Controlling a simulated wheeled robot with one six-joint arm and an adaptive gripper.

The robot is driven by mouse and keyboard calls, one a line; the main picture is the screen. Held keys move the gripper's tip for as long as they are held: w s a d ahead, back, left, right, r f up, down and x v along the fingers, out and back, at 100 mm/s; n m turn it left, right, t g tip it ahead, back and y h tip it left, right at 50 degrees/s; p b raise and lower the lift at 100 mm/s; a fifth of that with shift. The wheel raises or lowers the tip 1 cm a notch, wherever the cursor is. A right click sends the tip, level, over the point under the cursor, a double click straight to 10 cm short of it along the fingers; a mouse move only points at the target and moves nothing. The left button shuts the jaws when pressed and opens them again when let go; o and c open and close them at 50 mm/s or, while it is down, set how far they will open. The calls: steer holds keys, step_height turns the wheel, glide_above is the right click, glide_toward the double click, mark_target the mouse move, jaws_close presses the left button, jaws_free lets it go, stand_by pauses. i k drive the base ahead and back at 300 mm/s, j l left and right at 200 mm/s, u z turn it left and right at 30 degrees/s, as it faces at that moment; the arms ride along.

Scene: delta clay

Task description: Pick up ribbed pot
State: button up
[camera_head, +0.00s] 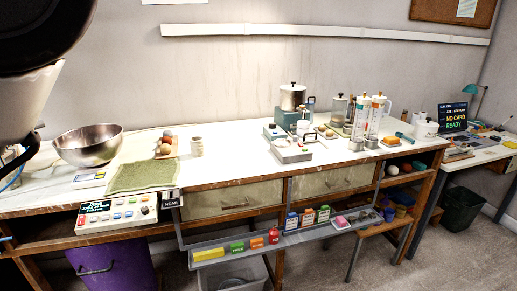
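A small cream pot (196,147) with what look like horizontal ribs stands upright on the white worktop, left of the middle. It looks like the ribbed pot, and nothing touches it. Large dark and white parts of my arm fill the upper left corner. The fingertips of my gripper are not in view.
A metal bowl (89,146) and a green mat (142,176) lie left of the pot. A board with egg-like items (164,148) is close on its left. A grey device (291,149) and a lidded metal pot (293,97) stand to the right. Worktop just right of it is clear.

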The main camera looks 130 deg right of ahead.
mark_target(196, 143)
steer(key=z, duration=3.9)
steer(key=k+j, duration=0.1)
steer(key=j, duration=0.2)
steer(key=k+j+u, duration=0.1)
steer(key=j, duration=0.5)
steer(key=k+u, duration=0.05)
